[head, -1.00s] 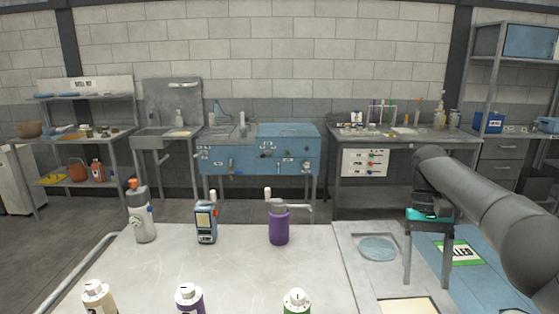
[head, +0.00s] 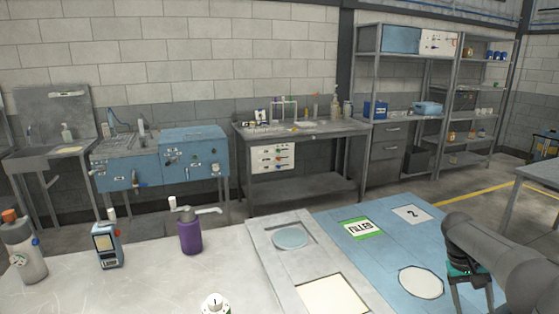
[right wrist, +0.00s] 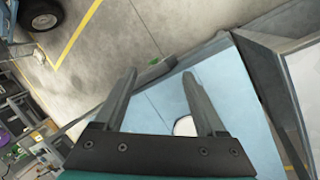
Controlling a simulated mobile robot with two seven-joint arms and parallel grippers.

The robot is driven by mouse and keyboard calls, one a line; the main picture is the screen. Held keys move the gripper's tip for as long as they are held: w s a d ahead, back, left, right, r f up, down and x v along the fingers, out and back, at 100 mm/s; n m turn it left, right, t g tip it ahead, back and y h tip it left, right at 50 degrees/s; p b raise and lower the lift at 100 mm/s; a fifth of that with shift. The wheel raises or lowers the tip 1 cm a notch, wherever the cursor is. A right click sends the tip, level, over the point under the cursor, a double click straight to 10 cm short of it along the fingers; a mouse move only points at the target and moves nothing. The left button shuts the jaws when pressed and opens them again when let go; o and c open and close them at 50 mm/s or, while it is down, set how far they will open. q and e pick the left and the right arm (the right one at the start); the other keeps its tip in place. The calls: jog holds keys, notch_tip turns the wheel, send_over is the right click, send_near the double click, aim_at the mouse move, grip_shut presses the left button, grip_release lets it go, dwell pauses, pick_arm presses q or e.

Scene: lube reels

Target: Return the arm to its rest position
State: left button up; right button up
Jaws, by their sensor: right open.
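My right gripper (head: 472,298) hangs at the lower right of the head view, over the right part of the blue surface (head: 385,235). In the right wrist view my right gripper (right wrist: 158,88) shows two spread fingers with nothing between them. Beyond its fingers lie the blue surface and the concrete floor. My right arm comes in from the lower right corner of the head view. My left gripper is not in view.
A purple pump bottle (head: 190,236), a blue handheld device (head: 107,248) and a grey orange-capped bottle (head: 28,260) stand on the pale worktop. A white cap (head: 215,305) shows at the front edge. Another table (head: 540,172) stands at the right. The blue surface looks clear.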

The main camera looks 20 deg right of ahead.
jog(key=s+d+f+n+t+h, duration=0.3)
jog(key=s+d+f+n, duration=0.4)
jog(key=s, duration=0.4)
jog(key=s+d+f+n+t+h, duration=0.3)
jog(key=s+d+f+n, duration=0.35)
jog(key=s, duration=0.45)
jog(key=s+a+f+m+g+y, duration=0.1)
jog(key=s+a+f+y, duration=0.15)
jog(key=a+f, duration=0.8)
jog(key=s+a+f+y, duration=0.25)
jog(key=a+f, duration=0.55)
jog(key=a, duration=0.6)
jog(key=s+a+f+m+y, duration=0.15)
jog(key=a+f, duration=0.25)
jog(key=a, duration=1.2)
jog(key=s+a+f+y, duration=0.1)
jog(key=a+f+y, duration=0.2)
jog(key=a, duration=1.3)
notch_tip(320, 180, down, 7)
jog(key=d+b, duration=0.1)
jog(key=b, duration=0.6)
jog(key=shift+d+g, duration=0.2)
jog(key=shift+g, duration=0.1)
